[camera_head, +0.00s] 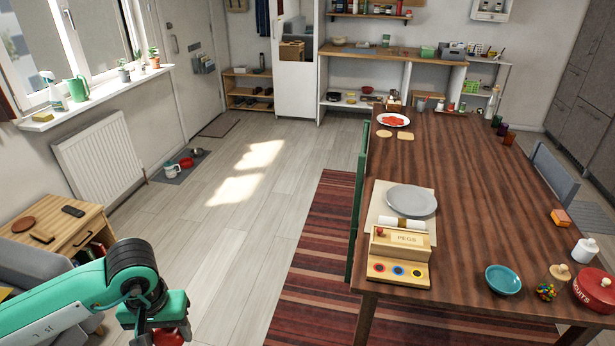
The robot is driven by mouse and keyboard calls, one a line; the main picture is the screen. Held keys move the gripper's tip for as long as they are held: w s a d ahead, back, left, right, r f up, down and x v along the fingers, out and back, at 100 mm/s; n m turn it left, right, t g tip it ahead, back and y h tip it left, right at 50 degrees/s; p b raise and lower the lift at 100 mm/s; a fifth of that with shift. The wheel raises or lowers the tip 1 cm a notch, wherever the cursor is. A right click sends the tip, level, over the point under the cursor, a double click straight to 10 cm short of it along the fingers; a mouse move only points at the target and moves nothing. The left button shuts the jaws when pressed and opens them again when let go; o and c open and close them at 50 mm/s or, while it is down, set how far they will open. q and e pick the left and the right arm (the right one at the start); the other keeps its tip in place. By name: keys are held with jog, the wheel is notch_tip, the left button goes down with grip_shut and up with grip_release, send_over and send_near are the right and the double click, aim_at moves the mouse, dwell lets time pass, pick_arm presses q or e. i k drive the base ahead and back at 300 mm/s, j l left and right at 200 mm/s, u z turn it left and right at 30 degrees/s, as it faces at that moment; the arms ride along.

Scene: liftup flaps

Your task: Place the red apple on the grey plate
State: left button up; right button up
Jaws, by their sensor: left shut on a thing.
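The grey plate (411,200) lies on a pale mat on the wooden table, at its near left part, and is empty. My left gripper (167,333) is at the bottom edge of the head view, left of the table and over the floor. It is shut on a red rounded thing, the red apple (168,339), mostly hidden by the gripper and cut off by the frame edge. The gripper is well apart from the plate. My right gripper is not in view.
On the table (450,160), a wooden PEGS box (401,241) stands in front of the plate. A teal bowl (503,280) and a red biscuit tin (597,289) are at the near right. A green chair (356,200) stands along the table's left edge.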

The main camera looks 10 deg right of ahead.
aim_at(409, 204)
jog(key=i+l+z, duration=0.25)
jog(key=z, duration=0.25)
jog(key=i+l+z, duration=0.2)
jog(key=z, duration=0.25)
jog(key=i+z, duration=0.5)
jog(key=i+j+z, duration=0.1)
jog(key=i, duration=0.45)
